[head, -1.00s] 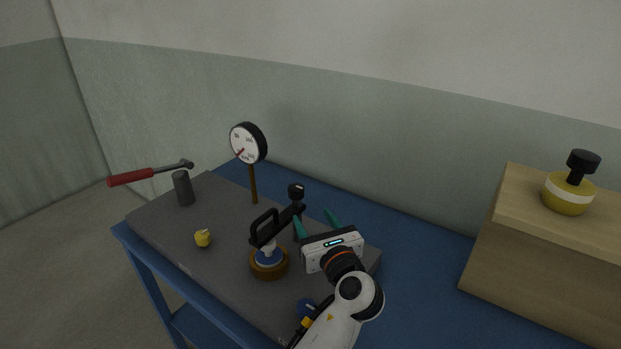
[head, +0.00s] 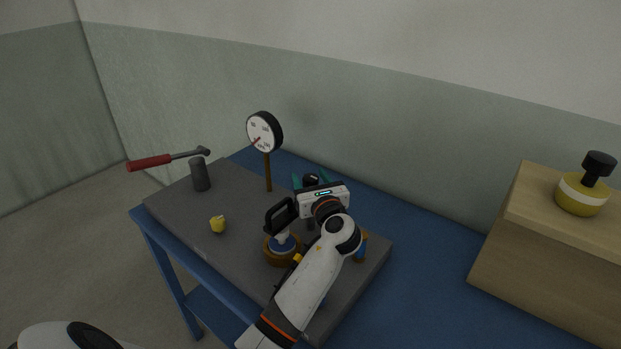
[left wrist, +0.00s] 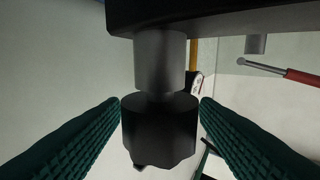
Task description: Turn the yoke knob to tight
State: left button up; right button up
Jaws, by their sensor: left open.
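The black yoke knob (head: 311,180) is at the far end of the black yoke (head: 280,216), above the grey slab. In the left wrist view the knob (left wrist: 160,126) is a dark ridged cylinder below a grey shaft. My left gripper (head: 310,176) is open, with its teal fingers on either side of the knob. In the left wrist view the fingers (left wrist: 161,104) flank it, and I cannot tell whether they touch it. The hand and forearm partly hide the yoke in the head view. My right gripper is not in view.
A dial gauge (head: 264,132) stands on a brown post behind the yoke. A red-handled wrench (head: 150,162) rests at a grey cylinder (head: 200,175). A small yellow piece (head: 217,224) lies on the grey slab (head: 180,208). A wooden box (head: 540,245) bears a yellow bottle (head: 582,195).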

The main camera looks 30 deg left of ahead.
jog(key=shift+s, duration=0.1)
pick_arm(q)
jog(key=shift+c, duration=1)
jog(key=c, duration=0.8)
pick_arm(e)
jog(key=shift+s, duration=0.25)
